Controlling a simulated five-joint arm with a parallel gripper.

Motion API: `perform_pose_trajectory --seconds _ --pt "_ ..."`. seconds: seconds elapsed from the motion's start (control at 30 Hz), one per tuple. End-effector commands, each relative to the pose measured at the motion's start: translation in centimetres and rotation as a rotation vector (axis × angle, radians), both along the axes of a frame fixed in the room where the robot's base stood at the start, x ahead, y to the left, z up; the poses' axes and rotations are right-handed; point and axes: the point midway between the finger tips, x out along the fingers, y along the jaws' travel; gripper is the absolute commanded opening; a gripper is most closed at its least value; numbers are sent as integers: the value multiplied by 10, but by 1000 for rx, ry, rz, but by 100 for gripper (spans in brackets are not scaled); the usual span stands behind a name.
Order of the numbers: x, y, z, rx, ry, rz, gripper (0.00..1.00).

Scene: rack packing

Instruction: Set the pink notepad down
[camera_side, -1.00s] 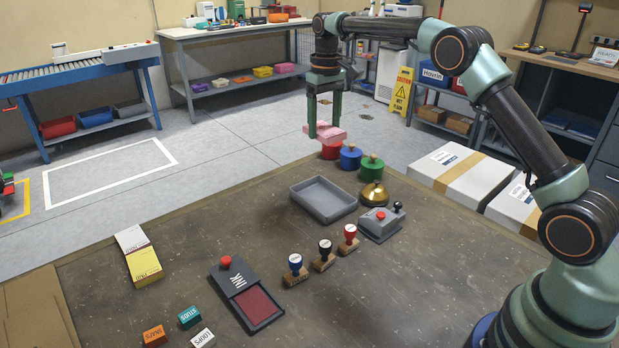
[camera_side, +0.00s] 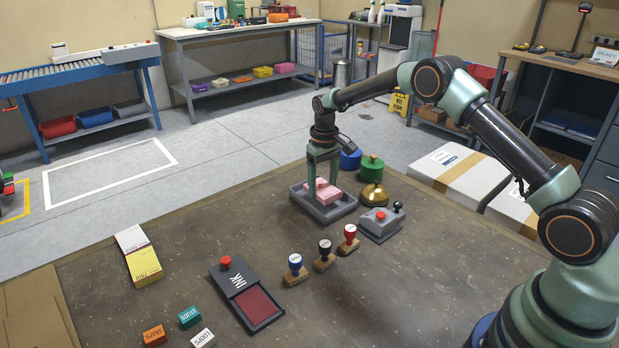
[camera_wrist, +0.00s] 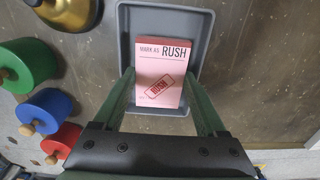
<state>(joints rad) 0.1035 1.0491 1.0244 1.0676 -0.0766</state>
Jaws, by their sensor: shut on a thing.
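The pink notepad (camera_side: 322,191) is between the fingers of my gripper (camera_side: 322,186), over the grey tray (camera_side: 338,214). In the wrist view the pad (camera_wrist: 160,60) reads "MARK AS RUSH" and lies within the outline of the tray (camera_wrist: 199,18). My gripper (camera_wrist: 159,84) is shut on it, one finger on each side. The pad looks low in the tray, but I cannot tell whether it touches the tray's floor.
A brass bell (camera_side: 374,195), a green-topped round piece (camera_side: 371,169) and a blue one (camera_side: 350,159) stand close behind and right of the tray. A grey button box (camera_side: 380,226) sits to its right. Stamps (camera_side: 323,256) stand in front.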

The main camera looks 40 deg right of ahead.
Motion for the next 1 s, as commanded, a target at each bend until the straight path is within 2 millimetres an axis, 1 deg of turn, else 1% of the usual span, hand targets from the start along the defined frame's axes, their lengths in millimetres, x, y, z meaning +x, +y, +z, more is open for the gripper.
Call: perform_pose_trajectory --seconds 0.03,0.1,0.17,0.53,0.57,0.6,0.87,1.0 --pt "0 0 -9 0 2 0 16" --pt "0 0 -19 0 1 0 16" --pt "0 0 -23 0 0 0 16" --pt "0 0 -26 0 -1 0 16" --pt "0 0 -27 0 -1 0 78" --pt "0 0 -26 0 -1 0 86" --pt "0 0 -26 0 -1 0 86" --pt "1 0 -20 0 -2 0 86"
